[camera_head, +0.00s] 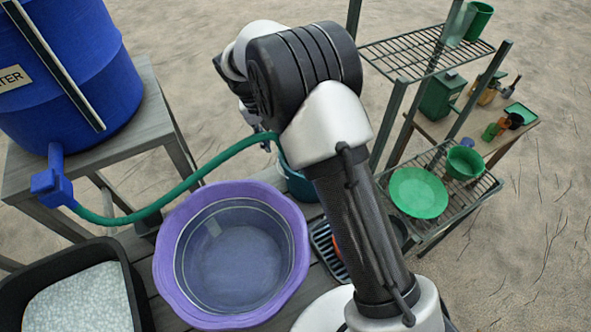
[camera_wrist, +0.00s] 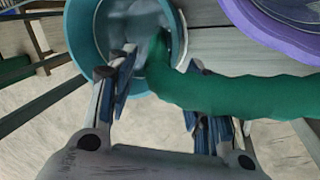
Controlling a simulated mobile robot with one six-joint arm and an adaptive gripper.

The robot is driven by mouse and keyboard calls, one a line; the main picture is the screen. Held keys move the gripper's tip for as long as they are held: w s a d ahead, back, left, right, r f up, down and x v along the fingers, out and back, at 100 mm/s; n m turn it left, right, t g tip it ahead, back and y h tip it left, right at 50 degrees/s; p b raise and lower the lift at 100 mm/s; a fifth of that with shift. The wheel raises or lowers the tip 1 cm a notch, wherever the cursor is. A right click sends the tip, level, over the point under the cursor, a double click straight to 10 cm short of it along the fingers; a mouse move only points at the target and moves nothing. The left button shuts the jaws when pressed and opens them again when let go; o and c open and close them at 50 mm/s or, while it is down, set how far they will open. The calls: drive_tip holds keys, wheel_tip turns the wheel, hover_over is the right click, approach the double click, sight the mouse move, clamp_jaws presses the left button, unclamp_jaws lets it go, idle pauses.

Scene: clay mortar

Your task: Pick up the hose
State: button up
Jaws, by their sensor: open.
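The green hose (camera_head: 178,190) runs from the blue tap on the water barrel, arching over the purple basin's back edge to a teal bucket (camera_head: 296,182). In the wrist view the hose (camera_wrist: 245,95) comes in from the right, passes over my right finger and bends near its end above the teal bucket (camera_wrist: 80,40). My gripper (camera_wrist: 160,70) is open, with one finger on each side of the hose's end section. I cannot tell whether either finger touches it. In the head view my arm hides most of the gripper.
The purple basin (camera_head: 171,292) stands in front of the bucket. A blue water barrel (camera_head: 75,70) stands on a wooden stand at the left. A black tub (camera_head: 135,290) of white pellets is at lower left. A metal shelf (camera_head: 432,58) with green dishes is close on the right.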

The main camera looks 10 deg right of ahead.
drive_tip(key=b+x, duration=0.2)
drive_tip(key=x, duration=0.3)
drive_tip(key=shift+d, duration=0.15)
drive_tip(key=shift+c, duration=0.6)
drive_tip(key=shift+r, duration=0.1)
clamp_jaws()
drive_tip(key=shift+r, duration=0.1)
